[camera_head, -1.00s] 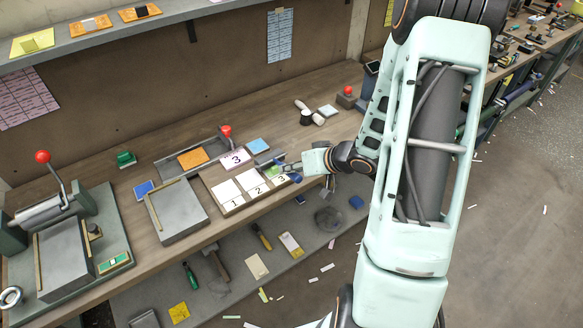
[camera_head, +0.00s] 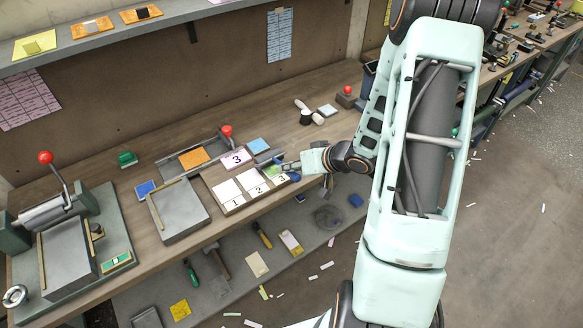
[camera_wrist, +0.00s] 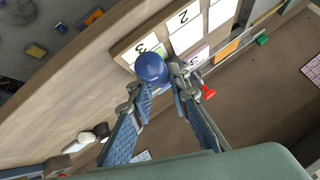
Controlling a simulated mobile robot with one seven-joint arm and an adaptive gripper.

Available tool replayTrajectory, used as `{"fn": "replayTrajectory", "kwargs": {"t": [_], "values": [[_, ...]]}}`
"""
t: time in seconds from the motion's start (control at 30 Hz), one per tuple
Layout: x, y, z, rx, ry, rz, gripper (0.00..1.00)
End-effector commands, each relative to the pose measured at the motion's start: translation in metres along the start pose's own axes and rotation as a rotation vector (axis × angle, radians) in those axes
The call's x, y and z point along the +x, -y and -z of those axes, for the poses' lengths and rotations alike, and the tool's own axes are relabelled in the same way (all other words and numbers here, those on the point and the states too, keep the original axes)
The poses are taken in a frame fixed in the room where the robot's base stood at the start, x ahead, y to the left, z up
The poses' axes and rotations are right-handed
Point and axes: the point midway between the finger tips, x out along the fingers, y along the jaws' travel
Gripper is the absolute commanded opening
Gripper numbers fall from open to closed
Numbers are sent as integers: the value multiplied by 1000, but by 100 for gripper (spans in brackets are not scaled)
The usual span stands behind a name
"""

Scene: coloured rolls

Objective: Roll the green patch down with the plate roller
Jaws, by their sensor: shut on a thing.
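A green patch (camera_head: 273,170) lies at the upper part of the card numbered 3 (camera_head: 282,179) in the wooden tray. It is partly covered by my gripper (camera_head: 285,167). In the wrist view the fingers are shut on a blue-knobbed tool (camera_wrist: 151,67), whose round knob hides part of card 3 below. The knob also shows in the head view (camera_head: 295,177) at the tray's right end. The tool's underside is hidden, so I cannot tell whether it touches the patch. A press with a grey roller (camera_head: 42,214) and a red-knobbed lever stands at the far left.
Cards 1 (camera_head: 234,203) and 2 (camera_head: 257,190) lie left of card 3. Behind them are a purple card marked 3 (camera_head: 237,159) and a blue square (camera_head: 258,145). A grey plate (camera_head: 180,213) lies left of the tray. A white-handled tool (camera_head: 306,110) lies behind.

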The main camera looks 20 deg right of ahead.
Motion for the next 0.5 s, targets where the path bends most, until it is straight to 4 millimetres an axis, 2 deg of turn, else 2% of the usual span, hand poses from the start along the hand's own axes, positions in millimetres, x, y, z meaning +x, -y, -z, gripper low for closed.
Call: {"fn": "replayTrajectory", "kwargs": {"t": [0.17, 0.5], "values": [[4, 1, 4, 2, 0, 0, 0], [-6, -1, -6, 3, 1, -1, 0]]}}
